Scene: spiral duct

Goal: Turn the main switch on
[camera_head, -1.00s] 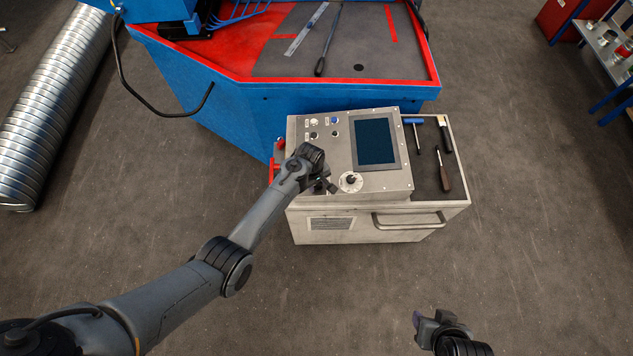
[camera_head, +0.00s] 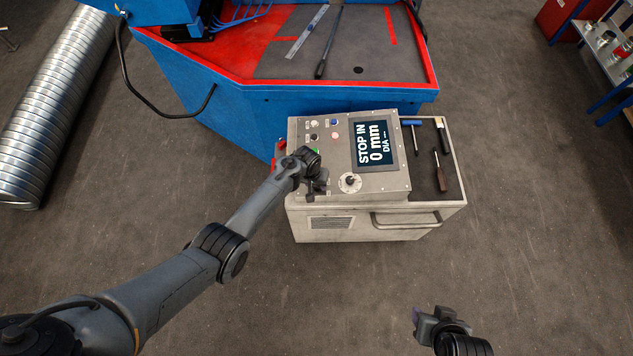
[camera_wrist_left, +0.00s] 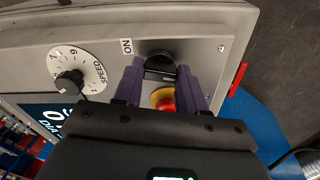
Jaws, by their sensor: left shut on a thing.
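The control panel (camera_head: 343,126) is a silver box on a cabinet, and its screen (camera_head: 375,143) is lit with "STOP IN 0 mm". My left gripper (camera_head: 318,188) is at the panel's near left part. In the left wrist view, its purple fingers (camera_wrist_left: 160,76) are shut on a black rotary knob, the main switch (camera_wrist_left: 159,57), beside the "ON" label (camera_wrist_left: 127,46). The arm hides the switch in the head view. My right gripper (camera_head: 428,320) hangs over the floor at the lower right, away from the panel; its jaw opening is unclear.
A red and yellow stop button (camera_wrist_left: 163,98) sits close to the left fingers, partly hidden. The speed dial (camera_head: 350,183) is right of the gripper. Hand tools (camera_head: 440,170) lie in the tray. A blue and red machine (camera_head: 280,105) stands behind; the floor in front is clear.

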